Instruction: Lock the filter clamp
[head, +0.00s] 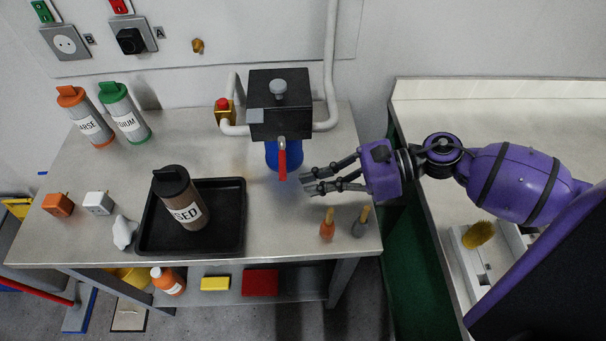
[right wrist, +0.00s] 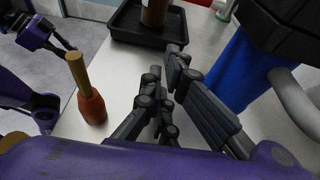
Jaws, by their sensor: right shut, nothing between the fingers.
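The filter unit is a black box (head: 280,103) with a grey knob on top and a blue lower part (head: 270,155). A lever with a red grip (head: 282,163) hangs down at its front, probably the clamp handle. My right gripper (head: 306,182) is just right of and below the red grip, fingers pointing left, shut and empty. In the right wrist view its fingers (right wrist: 165,85) are beside the blue part (right wrist: 237,72), with a gap. I cannot tell which way the clamp is set. My left gripper (right wrist: 42,35) shows small in the right wrist view.
A black tray (head: 233,233) holds a brown-grey container (head: 183,202). An orange-based tool (head: 327,226) and a grey-based tool (head: 360,222) stand below my right gripper. A red-buttoned yellow box (head: 223,112) and pipes flank the unit. Table space lies left of the lever.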

